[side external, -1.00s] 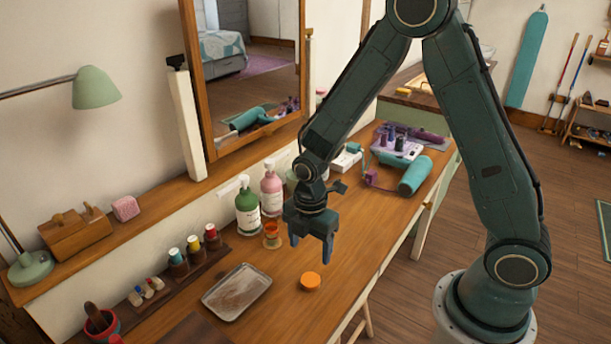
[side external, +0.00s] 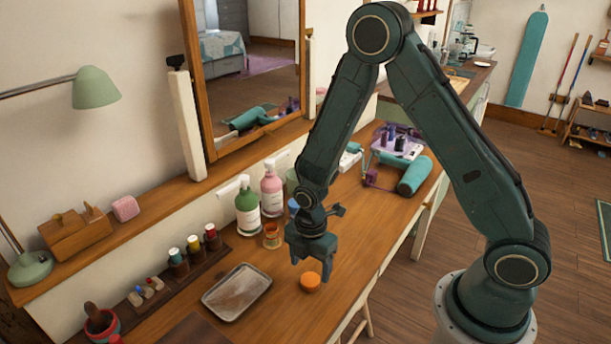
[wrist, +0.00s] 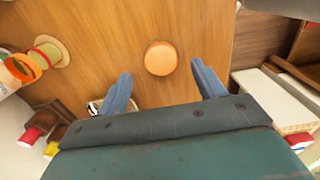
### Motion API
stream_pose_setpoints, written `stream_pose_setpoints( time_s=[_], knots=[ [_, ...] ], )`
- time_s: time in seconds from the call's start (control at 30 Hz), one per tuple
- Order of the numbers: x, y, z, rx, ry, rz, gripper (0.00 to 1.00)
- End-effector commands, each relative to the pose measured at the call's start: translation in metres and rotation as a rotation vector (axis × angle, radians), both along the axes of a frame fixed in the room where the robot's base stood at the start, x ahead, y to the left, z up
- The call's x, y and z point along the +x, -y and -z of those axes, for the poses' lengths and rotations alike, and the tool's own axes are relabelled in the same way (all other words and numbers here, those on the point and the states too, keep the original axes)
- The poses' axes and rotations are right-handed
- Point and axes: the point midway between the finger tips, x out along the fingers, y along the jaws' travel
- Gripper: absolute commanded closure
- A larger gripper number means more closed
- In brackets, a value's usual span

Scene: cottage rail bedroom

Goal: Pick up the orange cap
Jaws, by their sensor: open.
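The orange cap (side external: 310,281) is a small round disc lying flat on the wooden table (side external: 330,262), to the right of the metal tray. It also shows in the wrist view (wrist: 160,58), ahead of and between the two blue fingers. My gripper (side external: 311,275) is open and empty, its fingers pointing down above the table by the cap. In the wrist view my gripper (wrist: 158,85) has a wide gap between its fingertips, and neither touches the cap. In the side view one finger partly hides the table behind the cap.
A grey metal tray (side external: 237,291) lies to the left of the cap. Table around the cap is clear.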

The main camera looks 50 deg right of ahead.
Motion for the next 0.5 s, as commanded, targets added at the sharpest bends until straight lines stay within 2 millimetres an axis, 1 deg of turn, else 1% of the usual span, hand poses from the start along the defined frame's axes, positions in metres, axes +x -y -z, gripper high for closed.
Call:
stream_pose_setpoints(
  time_s=[0.1, 0.3, 0.5],
  knots=[
    [-0.002, 0.0, 0.013, 0.0, -0.004, 0.0, 0.31],
    [-0.002, 0.0, 0.031, 0.0, -0.003, 0.0, 0.31],
    [-0.002, 0.0, 0.039, 0.0, -0.002, 0.0, 0.31]
  ],
)
